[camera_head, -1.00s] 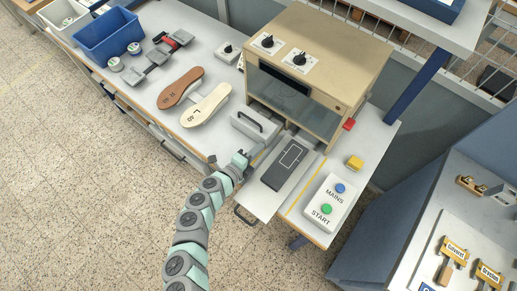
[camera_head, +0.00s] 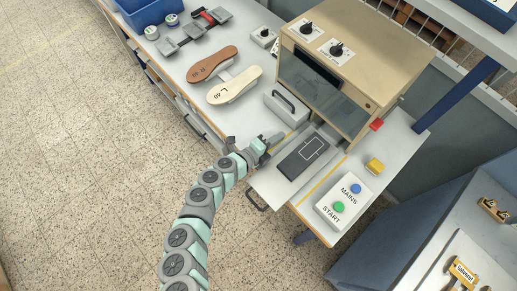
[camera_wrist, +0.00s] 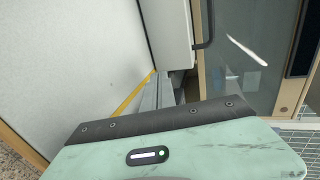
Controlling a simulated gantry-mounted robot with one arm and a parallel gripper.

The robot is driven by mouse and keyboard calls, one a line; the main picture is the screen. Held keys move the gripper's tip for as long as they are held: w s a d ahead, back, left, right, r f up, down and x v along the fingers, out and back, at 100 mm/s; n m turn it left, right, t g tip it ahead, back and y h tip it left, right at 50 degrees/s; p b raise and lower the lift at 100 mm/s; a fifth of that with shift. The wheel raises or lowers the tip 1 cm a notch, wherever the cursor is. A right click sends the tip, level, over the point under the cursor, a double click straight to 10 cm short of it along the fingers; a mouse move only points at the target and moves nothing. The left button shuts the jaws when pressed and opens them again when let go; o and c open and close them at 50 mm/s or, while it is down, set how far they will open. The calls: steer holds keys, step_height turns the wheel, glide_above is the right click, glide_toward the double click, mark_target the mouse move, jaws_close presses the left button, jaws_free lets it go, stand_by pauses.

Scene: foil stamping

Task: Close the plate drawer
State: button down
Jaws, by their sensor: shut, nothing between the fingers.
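The plate drawer (camera_head: 269,184) stands pulled out from under the press, with a dark plate (camera_head: 304,155) lying on it. Its dark handle (camera_head: 256,201) is at the front edge, over the bench edge. My gripper (camera_head: 272,142) is shut and empty, low beside the drawer's left side, between the drawer and a grey block with a black handle (camera_head: 285,108). I cannot tell whether it touches the drawer. In the wrist view, my teal gripper body fills the bottom, and the block's black handle (camera_wrist: 208,25) shows at the top. The drawer's handle is not seen there.
The beige press (camera_head: 355,60) rises behind the drawer. A MAINS/START button box (camera_head: 344,202) and a yellow block (camera_head: 374,167) stand to the right. Two shoe soles (camera_head: 235,85) lie to the left. The floor in front of the bench is clear.

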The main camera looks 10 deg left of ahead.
steer(key=v, duration=0.9)
steer(key=shift+s+a+r, duration=0.1)
steer(key=shift+s+a, duration=0.1)
